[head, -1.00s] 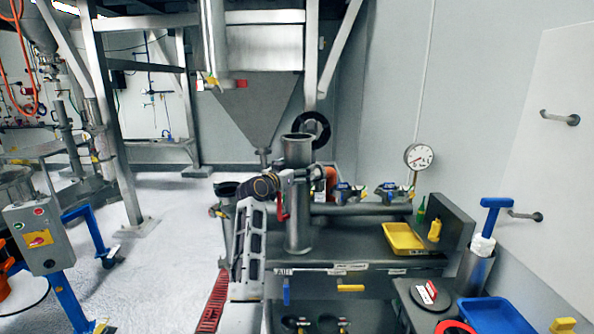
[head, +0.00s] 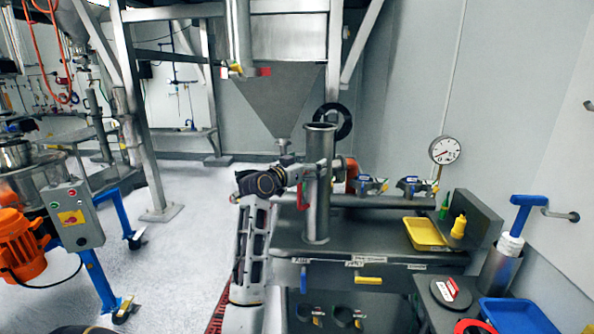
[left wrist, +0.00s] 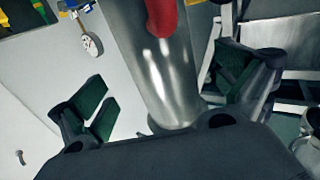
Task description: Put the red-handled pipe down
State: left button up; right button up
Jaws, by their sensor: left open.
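The red-handled pipe (head: 317,215) is a shiny steel cylinder with a flanged top. It stands upright on the dark grey bench top (head: 375,237) in the head view. Its red handle (head: 302,196) shows on its left side. My left gripper (head: 308,173) reaches the pipe's upper part from the left. In the left wrist view the pipe (left wrist: 160,75) runs between the wide-open green-padded fingers of my left gripper (left wrist: 165,92), with visible gaps on both sides. The red handle (left wrist: 162,15) shows at the top there. My right gripper is out of view.
A yellow tray (head: 427,234), a yellow bottle (head: 459,226) and a green bottle (head: 443,207) stand right of the pipe. A pressure gauge (head: 444,150) is behind them. A steel hopper (head: 285,100) hangs behind.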

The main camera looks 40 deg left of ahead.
pick_arm(q)
jog(key=shift+s, duration=2.8)
